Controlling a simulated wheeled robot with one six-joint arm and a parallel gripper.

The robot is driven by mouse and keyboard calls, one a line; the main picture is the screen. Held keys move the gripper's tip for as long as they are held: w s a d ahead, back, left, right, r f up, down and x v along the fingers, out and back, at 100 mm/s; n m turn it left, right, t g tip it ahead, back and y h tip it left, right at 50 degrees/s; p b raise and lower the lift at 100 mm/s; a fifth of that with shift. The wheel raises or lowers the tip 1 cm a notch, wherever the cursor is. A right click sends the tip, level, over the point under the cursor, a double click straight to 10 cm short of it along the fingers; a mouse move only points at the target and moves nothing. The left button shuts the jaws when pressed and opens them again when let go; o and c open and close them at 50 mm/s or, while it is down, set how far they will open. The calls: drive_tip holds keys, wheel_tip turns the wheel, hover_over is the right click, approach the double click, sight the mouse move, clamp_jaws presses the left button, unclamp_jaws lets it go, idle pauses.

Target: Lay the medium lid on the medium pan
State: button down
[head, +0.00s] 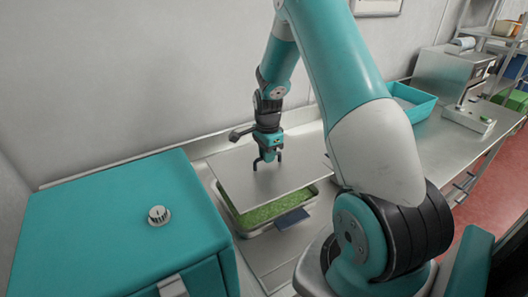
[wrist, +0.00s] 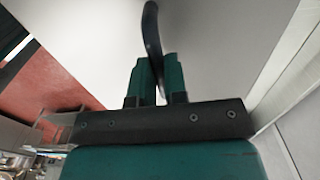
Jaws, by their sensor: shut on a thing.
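The medium lid (head: 225,165) is a flat grey metal plate with a dark curved handle, which shows in the wrist view (wrist: 152,35). My gripper (head: 267,162) points down and is shut on this handle. The lid is over the back part of a rectangular metal pan (head: 262,231) that holds green contents (head: 275,209); it looks like the medium pan. The pan's front strip shows uncovered, with a dark blue tab (head: 292,218) at its front. I cannot tell whether the lid touches the pan's rim. The pan's back is hidden under the lid.
A teal cabinet (head: 110,225) with a round knob (head: 159,215) stands close on the left. The wall is right behind the counter. A teal bin (head: 412,103) and a metal machine (head: 452,75) stand further right. Bare counter lies in front of the pan.

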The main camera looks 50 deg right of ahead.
sight(267, 166)
drive_tip(key=shift+w+a+f+b, duration=0.1)
drive_tip(key=shift+a+f+b, duration=0.05)
drive_tip(key=shift+f+b, duration=1.75)
drive_tip(key=shift+f, duration=0.85)
drive_tip(key=shift+f, duration=0.2)
drive_tip(key=shift+a+f+b, duration=0.1)
drive_tip(key=shift+f+b, duration=0.05)
drive_tip(key=shift+b, duration=0.15)
drive_tip(key=shift+f+b, duration=0.75)
drive_tip(key=shift+f, duration=0.4)
drive_tip(key=shift+f, duration=0.2)
